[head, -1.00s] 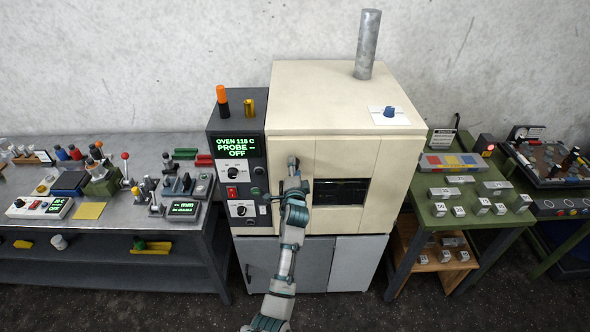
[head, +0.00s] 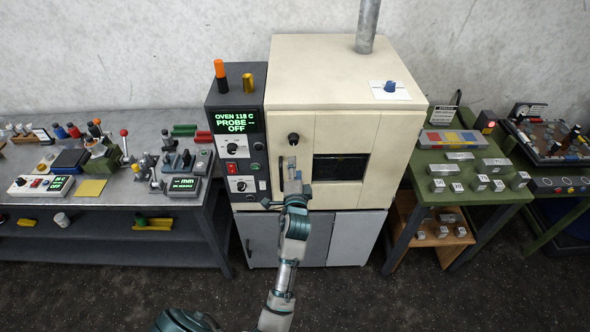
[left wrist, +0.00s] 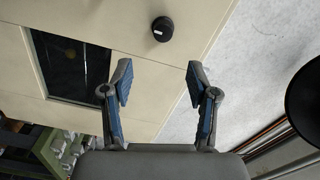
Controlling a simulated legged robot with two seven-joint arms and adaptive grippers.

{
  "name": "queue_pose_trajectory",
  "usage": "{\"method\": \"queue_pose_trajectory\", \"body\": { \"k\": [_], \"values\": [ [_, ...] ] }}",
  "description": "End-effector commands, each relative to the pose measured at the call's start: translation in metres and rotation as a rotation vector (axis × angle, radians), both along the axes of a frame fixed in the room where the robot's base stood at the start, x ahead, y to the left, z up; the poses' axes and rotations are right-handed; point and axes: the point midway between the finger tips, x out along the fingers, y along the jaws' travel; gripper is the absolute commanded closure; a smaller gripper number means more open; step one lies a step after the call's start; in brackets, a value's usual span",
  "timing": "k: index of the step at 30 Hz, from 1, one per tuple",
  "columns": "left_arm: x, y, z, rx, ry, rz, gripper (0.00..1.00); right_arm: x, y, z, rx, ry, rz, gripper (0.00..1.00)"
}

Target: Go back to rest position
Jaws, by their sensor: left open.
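My left gripper (head: 291,176) is open and empty in front of the cream oven (head: 345,85), just below the black door knob (head: 293,138). In the left wrist view, its two blue-padded fingers (left wrist: 160,82) stand apart with nothing between them. The knob (left wrist: 162,28) shows beyond the fingertips and is not touched. The oven door looks closed, with a dark window (head: 341,169). My right gripper is not in view.
A grey control box (head: 237,90) reads "OVEN 118 C, PROBE -- OFF". A grey bench (head: 122,200) with tools stands left. A green table (head: 450,200) with metal blocks stands right. The dark floor (head: 130,285) in front is clear.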

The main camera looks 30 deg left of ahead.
Motion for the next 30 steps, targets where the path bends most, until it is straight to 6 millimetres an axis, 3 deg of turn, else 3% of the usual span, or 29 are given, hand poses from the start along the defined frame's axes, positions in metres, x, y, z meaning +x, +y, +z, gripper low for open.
{"method": "queue_pose_trajectory", "body": {
  "k": [12,14,16,20,23,26,30],
  "values": [
    [0.001,0.000,-0.002,-0.001,0.001,-0.002,0.41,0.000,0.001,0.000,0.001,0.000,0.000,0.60],
    [0.003,-0.003,-0.010,-0.009,0.010,-0.012,0.41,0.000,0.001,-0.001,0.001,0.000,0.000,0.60],
    [0.009,-0.010,-0.031,-0.031,0.033,-0.038,0.41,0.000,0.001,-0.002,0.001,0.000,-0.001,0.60],
    [0.021,-0.036,-0.107,-0.121,0.111,-0.120,0.41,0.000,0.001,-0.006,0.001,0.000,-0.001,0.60],
    [0.021,-0.060,-0.184,-0.219,0.193,-0.183,0.41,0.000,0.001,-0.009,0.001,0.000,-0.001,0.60],
    [0.008,-0.082,-0.260,-0.326,0.277,-0.225,0.41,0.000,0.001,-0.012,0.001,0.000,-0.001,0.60],
    [-0.028,-0.107,-0.363,-0.480,0.399,-0.249,0.41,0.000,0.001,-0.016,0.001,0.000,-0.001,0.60]
  ]
}}
